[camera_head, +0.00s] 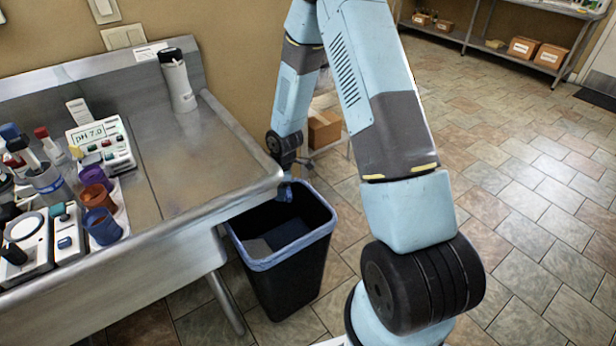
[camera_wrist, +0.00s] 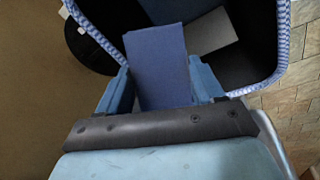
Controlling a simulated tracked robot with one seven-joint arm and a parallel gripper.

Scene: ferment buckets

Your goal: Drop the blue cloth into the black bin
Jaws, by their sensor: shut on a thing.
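The black bin (camera_head: 290,285) stands on the floor at the right end of the steel bench, with a blue liner folded over its rim. It also shows in the wrist view (camera_wrist: 262,45), its opening beneath my gripper. My gripper (camera_wrist: 160,88) is shut on the blue cloth (camera_wrist: 158,55), which sticks out between the fingers over the bin opening. In the head view my gripper (camera_head: 284,188) is above the back left part of the bin; the cloth there is small and mostly hidden. A grey patch shows inside the bin.
The steel bench (camera_head: 175,165) borders the bin on the left. It carries a pH meter (camera_head: 103,146), coloured cups, and a white bottle (camera_head: 178,82). A cardboard box (camera_head: 323,128) sits behind my arm. Tiled floor to the right is clear.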

